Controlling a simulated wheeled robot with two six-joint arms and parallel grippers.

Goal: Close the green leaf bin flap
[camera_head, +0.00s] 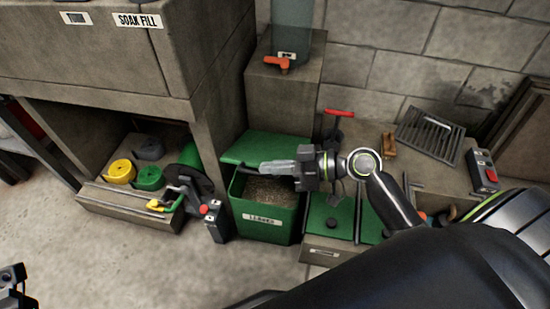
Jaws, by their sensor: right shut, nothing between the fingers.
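The green leaf bin (266,222), labelled LEAVES, stands on the floor in the middle of the view. Its top is open, and brown leaf litter shows inside. Its green flap (262,145) is raised at the back of the opening. My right gripper (262,169) points left across the opening, in front of the flap, shut and empty. I cannot tell whether it touches the flap. It hides part of the flap and the bin's back rim. At the bottom left corner a dark part of my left gripper (13,276) shows; its fingers are not clear.
A low shelf (125,205) with coiled straps and a hose reel stands left of the bin. A grey box with a red button (214,222) is close beside the bin. Green panels (332,222) and a red-handled valve (339,113) are to the right. Floor in front is clear.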

